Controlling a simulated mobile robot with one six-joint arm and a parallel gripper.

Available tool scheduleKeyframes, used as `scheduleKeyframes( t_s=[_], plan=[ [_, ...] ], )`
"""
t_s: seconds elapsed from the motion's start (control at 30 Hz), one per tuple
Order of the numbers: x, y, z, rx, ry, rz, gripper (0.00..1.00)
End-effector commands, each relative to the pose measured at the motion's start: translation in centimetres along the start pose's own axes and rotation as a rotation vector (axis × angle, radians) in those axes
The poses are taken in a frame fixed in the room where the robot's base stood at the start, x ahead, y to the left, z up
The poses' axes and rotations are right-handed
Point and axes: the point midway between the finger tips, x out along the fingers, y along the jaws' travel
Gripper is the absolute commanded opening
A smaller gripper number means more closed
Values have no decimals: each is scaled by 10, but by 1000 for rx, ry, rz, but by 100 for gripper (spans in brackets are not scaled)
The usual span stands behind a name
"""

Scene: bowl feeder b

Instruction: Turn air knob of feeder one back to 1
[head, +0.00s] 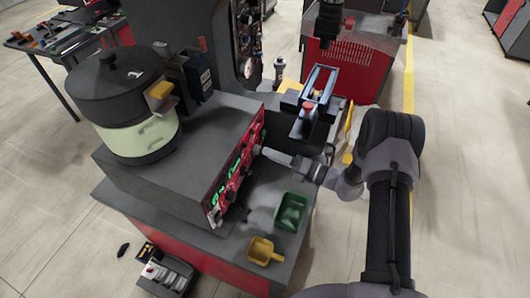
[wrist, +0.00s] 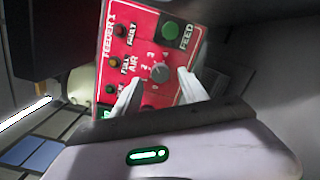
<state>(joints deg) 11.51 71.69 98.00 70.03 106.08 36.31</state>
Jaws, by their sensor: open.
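The red feeder one panel (wrist: 130,45) fills the middle of the wrist view, marked FEEDER 1. Its grey air knob (wrist: 160,72) sits beside the AIR lettering, with small numerals around it. I cannot tell which numeral the knob points to. My gripper (wrist: 160,76) is open, with one pale finger on each side of the knob in the picture. Whether the fingers touch it is unclear. In the head view my gripper (head: 262,151) reaches the red front face (head: 238,165) of the feeder box from the right; the knob is hard to make out there.
A green FEED button (wrist: 170,30) is above the knob, and lamps such as FAULT (wrist: 120,30) are to its left. The bowl feeder (head: 138,130) stands on the box. A green tray (head: 291,211) and yellow scoop (head: 263,250) lie on the bench below my arm.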

Motion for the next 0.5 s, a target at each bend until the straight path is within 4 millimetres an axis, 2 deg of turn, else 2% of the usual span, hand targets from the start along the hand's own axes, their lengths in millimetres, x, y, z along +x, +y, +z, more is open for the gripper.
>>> scheduleKeyframes(
  t_s=[0.1, 0.2, 0.5],
  plan=[
    [20, 0, 0, -2, 2, 1, 51],
    [29, 0, 0, -1, 2, 1, 51],
    [32, 0, 0, -1, 0, 0, 51]
  ],
)
